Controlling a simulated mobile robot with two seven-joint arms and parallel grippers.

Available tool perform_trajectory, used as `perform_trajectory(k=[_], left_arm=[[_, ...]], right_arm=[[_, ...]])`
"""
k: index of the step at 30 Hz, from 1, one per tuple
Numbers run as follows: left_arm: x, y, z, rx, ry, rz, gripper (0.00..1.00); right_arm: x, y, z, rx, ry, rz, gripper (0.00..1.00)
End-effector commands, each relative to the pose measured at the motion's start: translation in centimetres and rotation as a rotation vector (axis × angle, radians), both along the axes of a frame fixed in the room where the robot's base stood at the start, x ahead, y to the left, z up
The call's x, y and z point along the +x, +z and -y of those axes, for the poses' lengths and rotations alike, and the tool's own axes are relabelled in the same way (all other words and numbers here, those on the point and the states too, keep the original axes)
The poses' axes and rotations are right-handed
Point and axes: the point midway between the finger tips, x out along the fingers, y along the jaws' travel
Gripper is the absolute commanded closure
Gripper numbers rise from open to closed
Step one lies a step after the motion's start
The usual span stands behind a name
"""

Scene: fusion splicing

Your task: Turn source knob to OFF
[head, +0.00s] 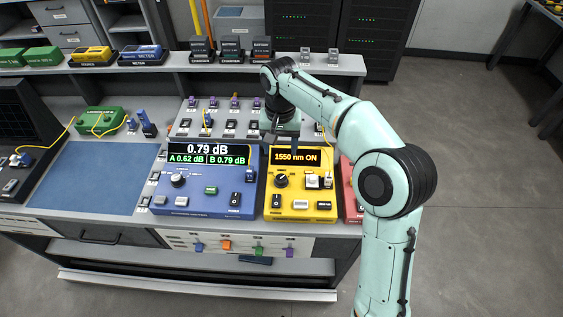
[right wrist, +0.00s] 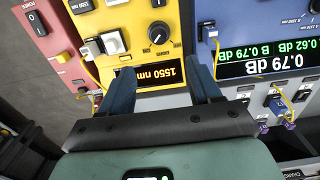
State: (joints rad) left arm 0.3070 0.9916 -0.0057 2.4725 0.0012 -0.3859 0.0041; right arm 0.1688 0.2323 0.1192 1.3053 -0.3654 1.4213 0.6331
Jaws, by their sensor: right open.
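The yellow source box (head: 300,206) stands on the bench, and its display (head: 295,157) reads "1550 nm ON". Its black round source knob (head: 281,181) is on the sloped face below the display. In the right wrist view the box appears upside down, with the knob (right wrist: 158,33) beyond the fingertips and clear of them. My right gripper (head: 282,145) is above the back of the box, near the display. Its two dark blue fingers (right wrist: 163,84) are spread and empty, with the display between them. My left gripper is out of view.
A blue meter (head: 205,202) reading 0.79 dB stands left of the source, with its own knob (head: 178,180). A red box (head: 350,190) is close on the right, partly behind my arm. Yellow cables run nearby. A blue mat (head: 95,178) lies clear at left.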

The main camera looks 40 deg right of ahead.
Motion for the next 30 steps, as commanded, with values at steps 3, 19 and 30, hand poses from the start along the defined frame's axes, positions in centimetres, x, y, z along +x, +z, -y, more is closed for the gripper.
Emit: perform_trajectory(k=[3, 19, 30], left_arm=[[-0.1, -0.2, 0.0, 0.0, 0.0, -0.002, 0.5], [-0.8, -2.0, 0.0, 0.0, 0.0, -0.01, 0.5], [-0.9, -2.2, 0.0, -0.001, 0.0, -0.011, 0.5]], right_arm=[[-0.1, -0.4, 0.1, -0.002, -0.003, -0.001, 0.37], [-0.1, -10.5, 0.0, 0.0, -0.003, -0.004, 0.37], [-0.1, -13.2, 0.0, -0.001, -0.001, -0.001, 0.37]])
